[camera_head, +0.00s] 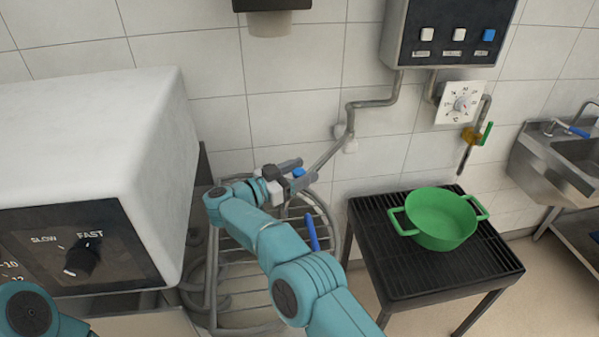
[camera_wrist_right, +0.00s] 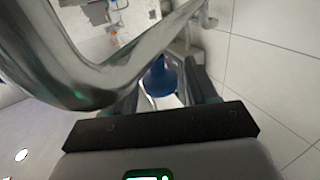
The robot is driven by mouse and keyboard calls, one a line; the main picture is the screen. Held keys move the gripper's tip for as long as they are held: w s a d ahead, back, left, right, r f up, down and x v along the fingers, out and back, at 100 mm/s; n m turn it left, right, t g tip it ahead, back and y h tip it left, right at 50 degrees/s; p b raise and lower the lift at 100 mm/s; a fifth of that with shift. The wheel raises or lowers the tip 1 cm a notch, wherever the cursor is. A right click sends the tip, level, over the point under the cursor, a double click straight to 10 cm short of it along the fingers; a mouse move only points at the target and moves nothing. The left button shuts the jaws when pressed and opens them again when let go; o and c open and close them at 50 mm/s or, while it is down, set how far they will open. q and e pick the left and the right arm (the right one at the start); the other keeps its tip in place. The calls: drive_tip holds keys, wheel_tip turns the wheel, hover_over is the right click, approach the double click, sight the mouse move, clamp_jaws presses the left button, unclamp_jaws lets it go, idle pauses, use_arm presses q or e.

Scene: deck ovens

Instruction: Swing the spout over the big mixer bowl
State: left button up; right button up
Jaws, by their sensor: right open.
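The grey metal spout (camera_head: 326,160) comes from a wall joint and slants down to the left over the right part of the mixer's wire guard (camera_head: 322,218). A small blue part (camera_head: 299,172) sits near its lower end. My right gripper (camera_head: 287,178) is open at this end. In the right wrist view the spout (camera_wrist_right: 95,85) bends large across the foreground, and the blue part (camera_wrist_right: 160,78) shows between the spread fingers (camera_wrist_right: 163,98). I cannot tell whether they touch it. The big mixer bowl is not clearly visible below the guard. My left gripper is out of view.
The white mixer housing (camera_head: 90,130) with a FAST knob (camera_head: 82,258) fills the left. A blue handle (camera_head: 312,232) stands at the guard. A green pot (camera_head: 440,222) sits on a black slatted table (camera_head: 385,250) at right. A control box (camera_head: 450,35) hangs above.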

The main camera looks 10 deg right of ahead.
drive_tip(key=shift+a, duration=0.1)
drive_tip(key=shift+r, duration=0.25)
wheel_tip(320, 180, up, 8)
drive_tip(key=shift+f, duration=0.1)
wheel_tip(320, 180, up, 12)
drive_tip(key=p, duration=1)
drive_tip(key=shift+f, duration=0.15)
